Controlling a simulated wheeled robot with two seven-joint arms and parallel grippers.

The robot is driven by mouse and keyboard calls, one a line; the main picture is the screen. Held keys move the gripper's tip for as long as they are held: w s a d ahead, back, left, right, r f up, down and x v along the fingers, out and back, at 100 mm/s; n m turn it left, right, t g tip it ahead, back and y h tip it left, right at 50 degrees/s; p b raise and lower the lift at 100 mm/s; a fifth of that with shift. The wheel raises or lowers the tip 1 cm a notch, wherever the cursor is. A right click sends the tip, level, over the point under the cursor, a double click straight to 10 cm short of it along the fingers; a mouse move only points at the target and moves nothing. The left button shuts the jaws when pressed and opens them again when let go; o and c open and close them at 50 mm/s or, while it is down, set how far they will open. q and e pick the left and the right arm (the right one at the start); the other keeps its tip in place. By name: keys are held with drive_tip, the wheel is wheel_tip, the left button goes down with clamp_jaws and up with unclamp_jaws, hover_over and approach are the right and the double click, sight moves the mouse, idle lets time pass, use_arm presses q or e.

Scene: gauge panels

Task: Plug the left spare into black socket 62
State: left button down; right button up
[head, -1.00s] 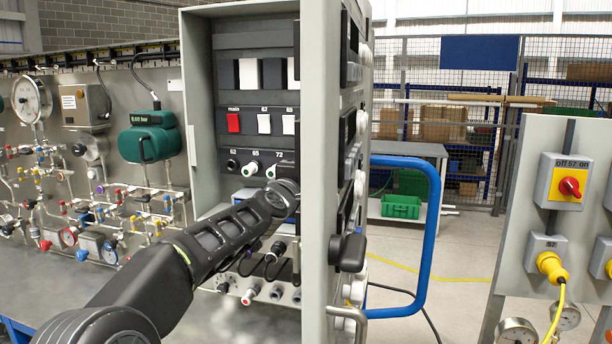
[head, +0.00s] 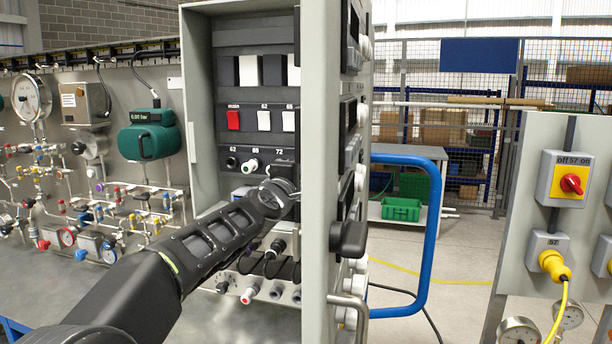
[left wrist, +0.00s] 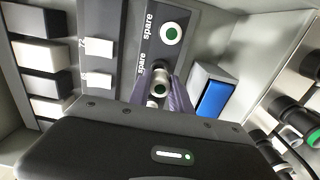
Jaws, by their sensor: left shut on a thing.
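I cannot tell whether the plug is seated in the panel. A second spare plug (left wrist: 171,33) with a white ring and green centre sits in the panel, apart from the fingers. In the head view, black socket 62 (head: 232,162) is in the cabinet's lower row, beside a white-ringed plug (head: 251,166). My left arm reaches into the cabinet there; its fingertips are hidden. My right gripper is not in view.
The cabinet's open door (head: 321,100) stands close to the right of my left arm. A blue block (left wrist: 213,98) is beside the gripper in the wrist view. Cabled black plugs (head: 276,247) are below my wrist. Switches (head: 264,121) are above the socket row.

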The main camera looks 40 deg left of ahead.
use_arm(q)
drive_tip(key=shift+b+v, duration=0.8)
drive_tip(key=shift+v, duration=0.8)
drive_tip(key=b+v, duration=0.3)
drive_tip(key=v, duration=0.9)
drive_tip(key=shift+s+d+b, duration=0.2)
drive_tip(key=shift+s+b, duration=0.15)
drive_tip(key=shift+a, duration=0.1)
drive_tip(key=s+a+b, duration=0.2)
drive_tip(key=a, duration=0.4)
drive_tip(key=shift+s+a, duration=0.15)
drive_tip(key=shift+a, duration=0.1)
